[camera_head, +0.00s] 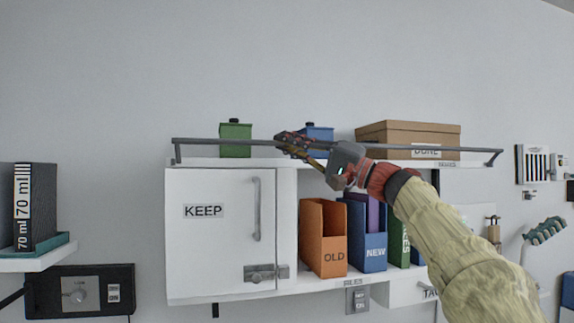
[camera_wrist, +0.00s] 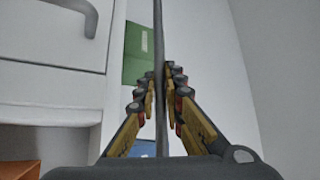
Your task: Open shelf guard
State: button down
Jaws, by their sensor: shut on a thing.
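The shelf guard (camera_head: 220,143) is a thin grey rail along the front edge of the top shelf, with a bracket at each end. It stands above the shelf board. My gripper (camera_head: 291,143) is at the middle of the rail, its fingers around it. In the wrist view the rail (camera_wrist: 158,50) runs between the two fingers of my gripper (camera_wrist: 162,105), which are closed on it. My fingers partly hide the blue box (camera_head: 318,134) behind the rail.
Behind the rail stand a green box (camera_head: 235,140) and a brown cardboard box (camera_head: 400,134). Below are a white KEEP cabinet (camera_head: 215,235), an orange OLD file holder (camera_head: 322,235) and a blue NEW file holder (camera_head: 374,250). The wall above the shelf is clear.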

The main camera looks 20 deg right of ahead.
jog(key=f+n+g+y+b, duration=0.1)
jog(key=n+g+y+b, duration=0.1)
jog(key=n+b, duration=0.1)
jog(key=s+f+n+g+y+b, duration=0.1)
jog(key=n+g+y+b, duration=0.1)
jog(key=n, duration=0.4)
jog(key=f+n+g+y+b, duration=0.2)
jog(key=n+g+y+b, duration=0.1)
jog(key=n+y+b, duration=0.1)
jog(key=shift+s+f+n+b, duration=0.1)
jog(key=shift+s+n+b, duration=0.25)
jog(key=shift+b, duration=0.45)
jog(key=shift+f+n+g+y, duration=0.2)
jog(key=shift+n+g+y, duration=0.1)
jog(key=shift+n+g, duration=0.7)
jog(key=shift+f+n+g+y, duration=0.15)
jog(key=shift+n+g+y, duration=0.15)
jog(key=shift+n+g, duration=0.75)
jog(key=shift+f+n+g+y, duration=0.2)
jog(key=shift+n+g+y, duration=0.1)
jog(key=shift+n+g, duration=0.7)
jog(key=c, duration=1.9)
grip_release()
jog(key=shift+n, duration=0.3)
jog(key=shift+d+f, duration=0.1)
